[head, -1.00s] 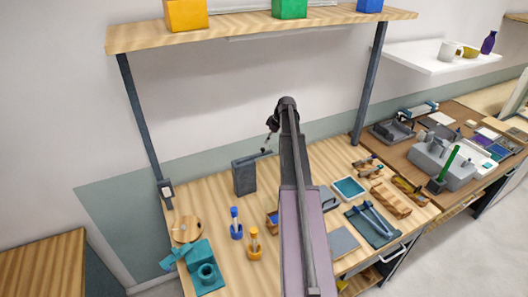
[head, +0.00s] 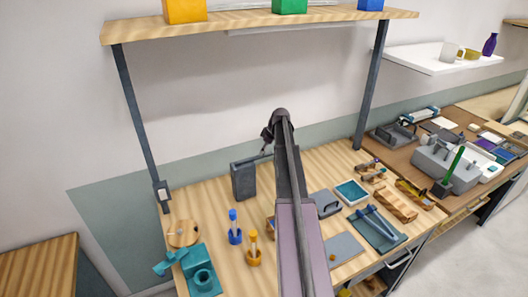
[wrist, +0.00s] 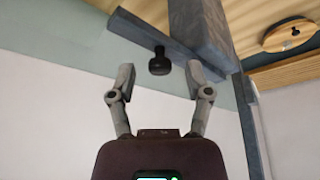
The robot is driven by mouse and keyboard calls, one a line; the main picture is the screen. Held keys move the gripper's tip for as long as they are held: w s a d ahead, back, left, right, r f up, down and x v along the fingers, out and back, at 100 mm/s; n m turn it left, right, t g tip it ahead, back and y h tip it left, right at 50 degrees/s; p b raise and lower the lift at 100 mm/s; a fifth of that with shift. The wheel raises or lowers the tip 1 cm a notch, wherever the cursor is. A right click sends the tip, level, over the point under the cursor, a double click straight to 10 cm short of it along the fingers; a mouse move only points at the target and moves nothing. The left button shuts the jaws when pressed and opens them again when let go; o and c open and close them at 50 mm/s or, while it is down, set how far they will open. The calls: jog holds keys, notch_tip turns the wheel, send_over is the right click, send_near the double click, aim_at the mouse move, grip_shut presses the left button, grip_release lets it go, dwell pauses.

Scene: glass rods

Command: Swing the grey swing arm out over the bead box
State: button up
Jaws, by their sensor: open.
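The grey swing arm (wrist: 155,30) is a bar fixed at the tall grey post (wrist: 205,28). A black knob (wrist: 159,62) stands out from the bar. In the wrist view my gripper (wrist: 159,78) is open, one finger on each side of the knob, with visible gaps. In the head view the post (head: 243,181) stands near the back of the bench, and the swing arm (head: 262,156) extends right from its top. My gripper is mostly hidden behind my arm there.
Blue (head: 235,228) and yellow (head: 253,249) cups with tools stand in front of the post. A teal fixture (head: 202,279) is at front left. Trays and wooden holders (head: 395,202) fill the right side. A shelf (head: 240,24) spans above.

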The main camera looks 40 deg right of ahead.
grip_shut()
